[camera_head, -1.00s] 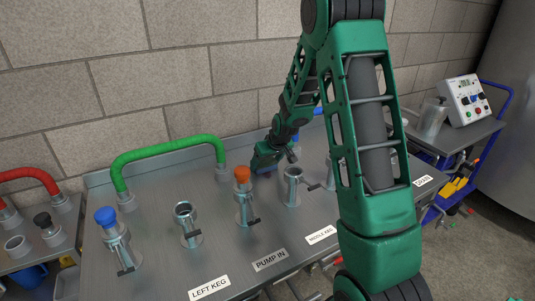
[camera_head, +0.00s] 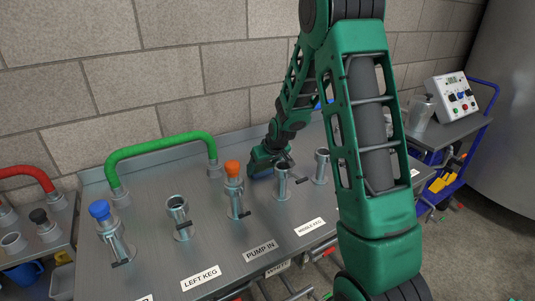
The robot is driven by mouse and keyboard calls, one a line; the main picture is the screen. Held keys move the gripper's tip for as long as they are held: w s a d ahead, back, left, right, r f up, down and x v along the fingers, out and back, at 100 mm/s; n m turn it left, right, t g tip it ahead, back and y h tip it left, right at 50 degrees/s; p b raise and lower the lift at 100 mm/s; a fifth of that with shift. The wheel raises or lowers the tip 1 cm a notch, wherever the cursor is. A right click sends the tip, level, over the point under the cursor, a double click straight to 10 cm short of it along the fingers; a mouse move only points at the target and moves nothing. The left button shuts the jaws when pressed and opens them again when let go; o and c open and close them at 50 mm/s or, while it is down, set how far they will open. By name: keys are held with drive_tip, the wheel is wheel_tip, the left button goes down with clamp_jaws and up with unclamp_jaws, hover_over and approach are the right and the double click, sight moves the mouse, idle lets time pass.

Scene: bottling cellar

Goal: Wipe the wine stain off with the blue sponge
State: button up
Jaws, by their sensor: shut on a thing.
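My gripper (camera_head: 263,162) is at the back of the steel bench (camera_head: 140,262), behind and between the orange-capped valve and the open steel valve to its right. It is shut on the blue sponge (camera_head: 262,173), of which only a small blue patch shows low at the gripper, close to the bench top. I cannot tell whether the sponge touches the bench. No wine stain shows; my arm hides part of the bench on the right.
An orange-capped valve (camera_head: 233,185), open steel valves (camera_head: 178,215) (camera_head: 281,183) and a blue-capped valve (camera_head: 112,235) stand on the bench. A green hose (camera_head: 160,148) arches at the back left. A control box (camera_head: 455,98) stands on a cart at right.

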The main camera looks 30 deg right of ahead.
drive_tip(key=shift+s+r, duration=0.1)
drive_tip(key=shift+s, duration=0.3)
wheel_tip(320, 180, up, 2)
drive_tip(key=shift+w+r, duration=0.1)
drive_tip(key=shift+w, duration=0.05)
drive_tip(key=shift+d+r, duration=0.15)
drive_tip(key=shift+r, duration=2.65)
